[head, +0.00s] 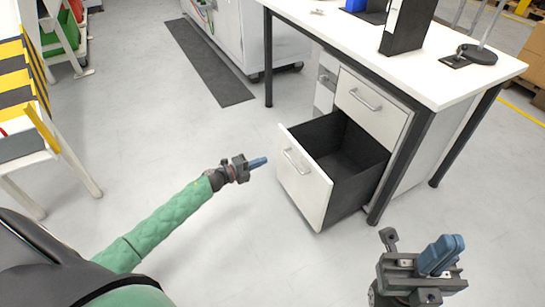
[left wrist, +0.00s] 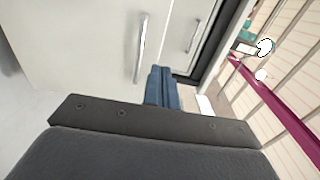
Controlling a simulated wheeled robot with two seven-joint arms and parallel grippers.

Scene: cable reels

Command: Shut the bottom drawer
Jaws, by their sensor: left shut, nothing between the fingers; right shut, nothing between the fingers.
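The bottom drawer (head: 305,185) is pulled well out of the cabinet under the desk. It has a white front, a silver bar handle (head: 296,161) and a dark interior that looks empty. My left gripper (head: 258,162) is shut and empty, a little to the left of the drawer front, with its blue fingertips pointing toward it. In the left wrist view the blue fingers (left wrist: 162,88) appear in front of the white drawer front (left wrist: 80,50), near the handle (left wrist: 141,48). Whether they touch it cannot be told. My right gripper (head: 440,255) is shut and empty at the lower right, away from the drawer.
The closed upper drawer (head: 370,107) is above the bottom one. The white desk top (head: 340,30) holds a black binder (head: 408,25) and a stand (head: 477,54). A dark desk leg (head: 402,165) stands beside the open drawer. The floor (head: 200,130) left of the drawer is clear.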

